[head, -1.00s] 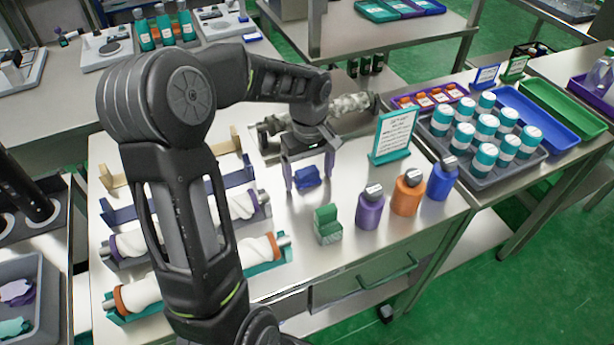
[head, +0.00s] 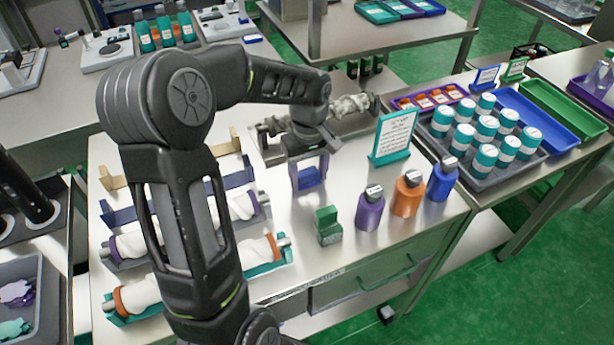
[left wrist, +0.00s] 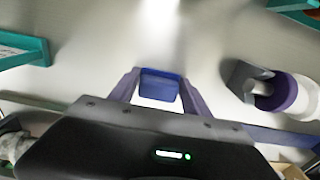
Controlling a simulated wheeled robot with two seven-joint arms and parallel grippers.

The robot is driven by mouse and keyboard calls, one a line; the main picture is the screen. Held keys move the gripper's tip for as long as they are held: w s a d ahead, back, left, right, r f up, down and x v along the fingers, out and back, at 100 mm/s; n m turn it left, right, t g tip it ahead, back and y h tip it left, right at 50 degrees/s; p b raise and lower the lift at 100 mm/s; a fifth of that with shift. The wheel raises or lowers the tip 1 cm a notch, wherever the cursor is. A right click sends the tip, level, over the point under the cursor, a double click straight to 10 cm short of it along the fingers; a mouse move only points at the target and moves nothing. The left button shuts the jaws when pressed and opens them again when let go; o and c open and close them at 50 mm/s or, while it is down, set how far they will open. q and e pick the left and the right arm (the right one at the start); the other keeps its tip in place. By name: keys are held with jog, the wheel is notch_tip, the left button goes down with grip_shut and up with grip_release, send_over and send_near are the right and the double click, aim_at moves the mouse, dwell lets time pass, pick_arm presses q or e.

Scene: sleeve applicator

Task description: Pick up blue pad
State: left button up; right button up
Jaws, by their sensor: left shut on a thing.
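The blue pad (head: 308,178) is a small dark blue block in the middle of the steel table. In the left wrist view the blue pad (left wrist: 160,86) sits between the two purple fingers. My left gripper (head: 309,181) points down and is shut on the pad, with a finger at each side. It also shows in the left wrist view (left wrist: 159,92). I cannot tell whether the pad is clear of the table. My right gripper is not in view.
A green block (head: 327,226) stands just in front. Purple (head: 369,209), orange (head: 407,194) and blue (head: 441,180) bottles stand to the right. A teal sign (head: 393,138) stands behind them. Rollers in holders (head: 190,275) lie left. Bare table surrounds the pad.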

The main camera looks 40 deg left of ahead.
aim_at(309, 174)
pick_arm(q)
jog(key=shift+c, duration=0.6)
jog(key=shift+r, duration=0.1)
jog(key=shift+r, duration=0.2)
notch_tip(309, 174, up, 10)
jog(key=shift+f+b, duration=0.25)
jog(key=shift+b, duration=0.1)
